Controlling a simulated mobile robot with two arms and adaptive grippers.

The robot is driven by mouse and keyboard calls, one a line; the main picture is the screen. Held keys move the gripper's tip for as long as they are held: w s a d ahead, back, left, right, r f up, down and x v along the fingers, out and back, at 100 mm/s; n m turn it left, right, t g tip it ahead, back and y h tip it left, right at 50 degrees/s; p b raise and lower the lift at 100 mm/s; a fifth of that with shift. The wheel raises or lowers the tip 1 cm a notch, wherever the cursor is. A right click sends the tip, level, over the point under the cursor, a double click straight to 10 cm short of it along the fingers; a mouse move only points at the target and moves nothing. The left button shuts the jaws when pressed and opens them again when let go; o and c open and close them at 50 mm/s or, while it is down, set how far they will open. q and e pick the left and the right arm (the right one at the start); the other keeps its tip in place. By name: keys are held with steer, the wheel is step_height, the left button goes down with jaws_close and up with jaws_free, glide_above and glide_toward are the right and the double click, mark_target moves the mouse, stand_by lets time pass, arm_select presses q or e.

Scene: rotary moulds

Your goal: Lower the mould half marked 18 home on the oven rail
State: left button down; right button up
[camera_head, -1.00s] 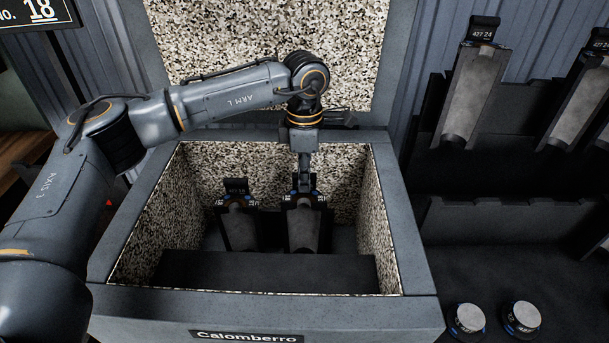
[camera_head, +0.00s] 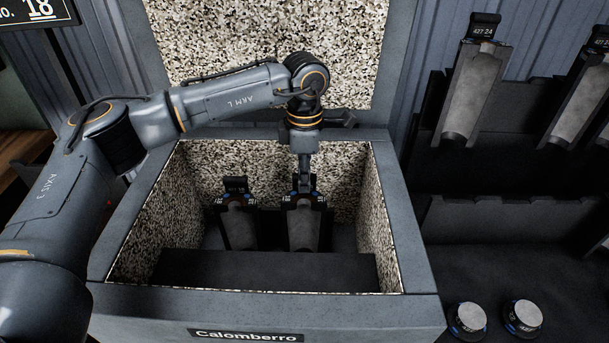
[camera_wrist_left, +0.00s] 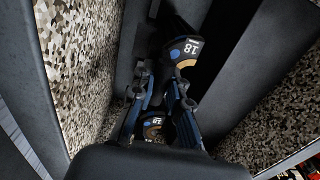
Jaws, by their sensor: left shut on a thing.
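My left gripper (camera_head: 304,187) reaches down into the open oven box (camera_head: 118,280) and is shut on the top of a grey mould half (camera_head: 304,228). This half stands upright beside a second mould half (camera_head: 239,228) on its left, with a gap between them; their tops look nearly level. In the left wrist view, the held half's top (camera_wrist_left: 154,126) sits between the fingers, its mark partly hidden. The rail and both lower ends are hidden behind a dark front bar (camera_head: 265,272), so I cannot tell the seating. My right gripper is out of view.
The box's speckled walls (camera_head: 375,225) stand close around the halves, and its raised lid (camera_head: 220,35) is behind my arm. At right, a dark rack holds more mould halves (camera_head: 475,90). Two round capped pieces (camera_head: 467,319) lie on the dark surface at lower right.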

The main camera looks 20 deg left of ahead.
arm_select(q)
steer(key=shift+f, duration=0.1)
stand_by(0.4)
steer(key=shift+w, duration=0.1)
steer(key=c, duration=1.2)
jaws_free()
steer(key=shift+s, duration=0.2)
steer(key=shift+f+b, duration=0.3)
steer(key=shift+f, duration=0.1)
step_height(320, 180, up, 13)
steer(key=shift+w+f, duration=0.15)
steer(key=shift+f, duration=0.05)
steer(key=shift+r, duration=0.1)
steer(key=shift+r+p, duration=2.95)
steer(key=shift+r, duration=0.45)
